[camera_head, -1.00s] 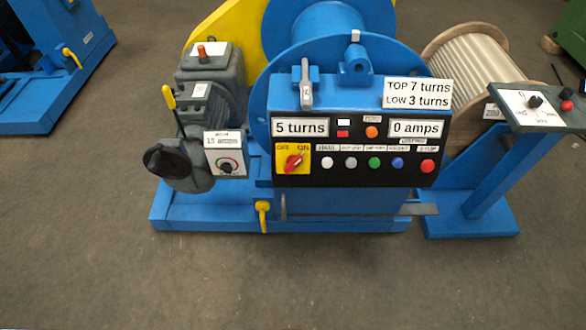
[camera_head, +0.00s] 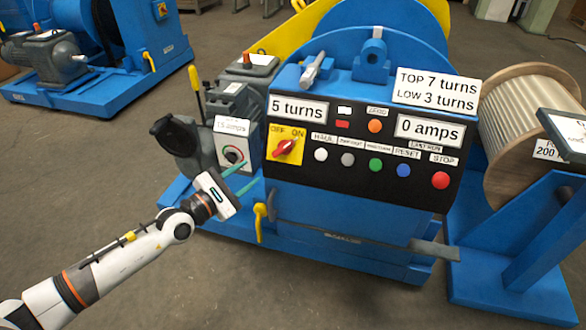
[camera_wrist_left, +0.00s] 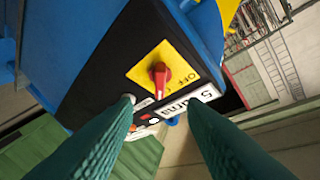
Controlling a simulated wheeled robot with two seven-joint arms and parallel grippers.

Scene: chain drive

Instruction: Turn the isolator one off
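The isolator is a red rotary knob (camera_head: 285,147) on a yellow plate (camera_head: 272,158) marked OFF on the left and ON on the right, at the left end of the black control panel. The knob's handle slants up to the right, toward ON. In the left wrist view the red knob (camera_wrist_left: 160,76) and its yellow plate (camera_wrist_left: 178,55) are ahead, between the fingers and beyond them. My left gripper (camera_head: 250,174) is open and empty, below and left of the isolator, not touching it; its teal fingers also show in the wrist view (camera_wrist_left: 160,118). The right gripper is out of view.
A gearbox with a small dial box (camera_head: 232,150) stands left of the panel, close to my left gripper. A yellow-handled lever (camera_head: 259,215) is below. Push buttons, including a red STOP (camera_head: 440,180), line the panel. Another blue machine (camera_head: 110,90) stands back left.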

